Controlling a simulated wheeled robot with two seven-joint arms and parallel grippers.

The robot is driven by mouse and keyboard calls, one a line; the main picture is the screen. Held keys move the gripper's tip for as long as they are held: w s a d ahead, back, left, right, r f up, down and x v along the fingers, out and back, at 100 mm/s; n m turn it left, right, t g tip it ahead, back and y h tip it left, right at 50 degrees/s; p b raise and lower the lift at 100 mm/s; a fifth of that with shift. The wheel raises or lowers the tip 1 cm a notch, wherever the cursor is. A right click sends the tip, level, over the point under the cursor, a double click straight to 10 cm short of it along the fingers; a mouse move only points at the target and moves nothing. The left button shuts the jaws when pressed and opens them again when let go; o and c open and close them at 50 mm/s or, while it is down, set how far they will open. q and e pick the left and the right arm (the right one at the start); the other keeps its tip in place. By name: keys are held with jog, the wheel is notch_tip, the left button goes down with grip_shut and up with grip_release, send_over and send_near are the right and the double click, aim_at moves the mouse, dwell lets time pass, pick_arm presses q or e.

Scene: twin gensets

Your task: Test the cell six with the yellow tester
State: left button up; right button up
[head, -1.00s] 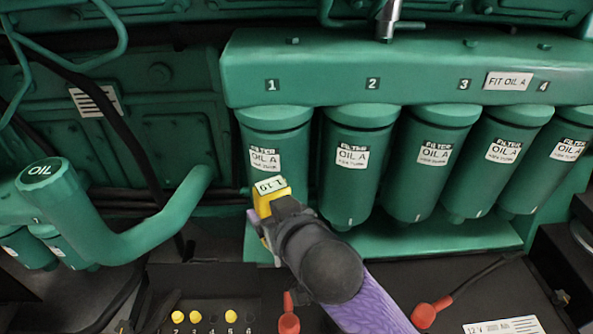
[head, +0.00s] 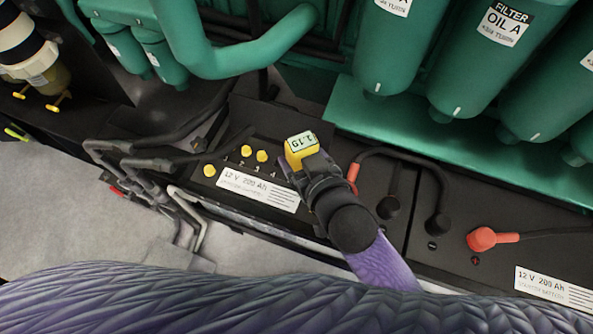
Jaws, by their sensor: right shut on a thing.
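The tester is at the right part of the black battery's top (head: 232,139). Its lower end is hidden, so I cannot tell whether it touches a cell. Yellow cell caps (head: 262,156) show left of the tester, with small numbers that are hard to read. Cell six cannot be made out; the gripper and tester cover part of that side. My left gripper is not in view.
Green oil filters (head: 497,45) hang at the upper right above a green ledge (head: 420,150). A green pipe (head: 250,62) runs above the battery. Black cables and a red terminal cover (head: 481,239) lie to the right.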

pick_arm(q)
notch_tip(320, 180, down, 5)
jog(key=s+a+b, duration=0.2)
jog(key=b, duration=0.3)
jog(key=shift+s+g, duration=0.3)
pick_arm(e)
jog(key=w+d+f, duration=0.2)
jog(key=w+f, duration=0.1)
jog(key=w, duration=0.4)
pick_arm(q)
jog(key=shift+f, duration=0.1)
pick_arm(e)
jog(key=shift+w, duration=0.1)
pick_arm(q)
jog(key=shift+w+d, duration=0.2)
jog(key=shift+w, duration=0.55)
pick_arm(e)
jog(key=shift+f, duration=0.2)
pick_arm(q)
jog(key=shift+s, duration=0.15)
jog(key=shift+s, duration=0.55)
pick_arm(e)
jog(key=shift+f, duration=0.3)
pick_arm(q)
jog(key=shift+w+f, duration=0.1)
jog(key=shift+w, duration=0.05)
pick_arm(e)
jog(key=shift+f, duration=0.15)
